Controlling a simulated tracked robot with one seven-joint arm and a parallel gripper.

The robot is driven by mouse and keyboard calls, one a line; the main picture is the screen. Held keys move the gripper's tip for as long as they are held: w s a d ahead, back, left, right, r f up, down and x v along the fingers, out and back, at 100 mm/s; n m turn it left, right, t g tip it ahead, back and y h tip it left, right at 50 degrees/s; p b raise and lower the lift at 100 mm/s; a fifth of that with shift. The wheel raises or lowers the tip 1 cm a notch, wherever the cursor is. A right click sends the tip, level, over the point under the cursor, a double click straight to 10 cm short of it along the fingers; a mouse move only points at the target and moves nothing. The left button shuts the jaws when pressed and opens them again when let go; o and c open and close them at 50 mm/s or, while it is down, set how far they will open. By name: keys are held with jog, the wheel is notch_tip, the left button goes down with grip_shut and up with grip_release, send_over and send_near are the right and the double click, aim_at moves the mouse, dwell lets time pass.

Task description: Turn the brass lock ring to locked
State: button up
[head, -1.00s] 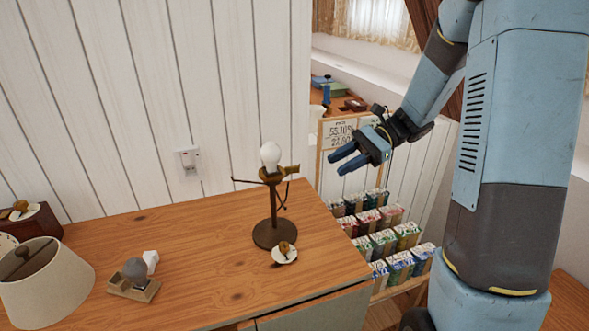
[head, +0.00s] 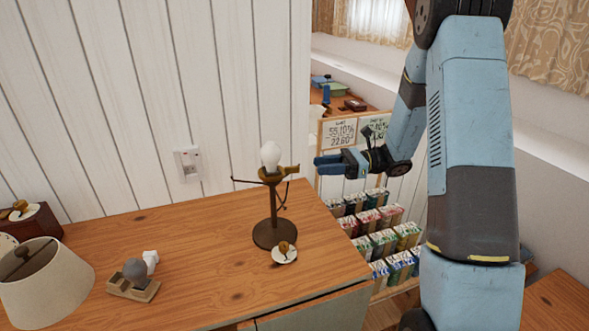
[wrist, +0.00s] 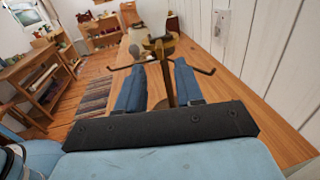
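A dark lamp stand (head: 274,210) stands on the wooden dresser top, with a white bulb (head: 270,156) upright in it. The brass lock ring (head: 272,175) is around the socket just below the bulb, with a tab toward the right. In the wrist view the brass ring (wrist: 158,44) shows ahead of the fingers, with thin side arms below it. My gripper (head: 322,165) is right of the lamp, near ring height, its fingers pointing left. In the wrist view my gripper (wrist: 160,82) is open, its blue fingers apart with nothing gripped. The ring's exact marking is too small to read.
On the dresser top (head: 200,260) lie a white disc with a brass knob (head: 285,252), a grey bulb in a holder (head: 134,275) and a lampshade (head: 45,283). A wall switch (head: 189,163) is behind. A rack of boxes (head: 383,240) stands right of the dresser.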

aim_at(295, 168)
jog(key=a, duration=0.5)
jog(key=s+a, duration=0.1)
jog(key=a, duration=0.2)
jog(key=shift+a, duration=0.3)
jog(key=shift+c, duration=0.5)
grip_shut()
jog(key=shift+d, duration=0.1)
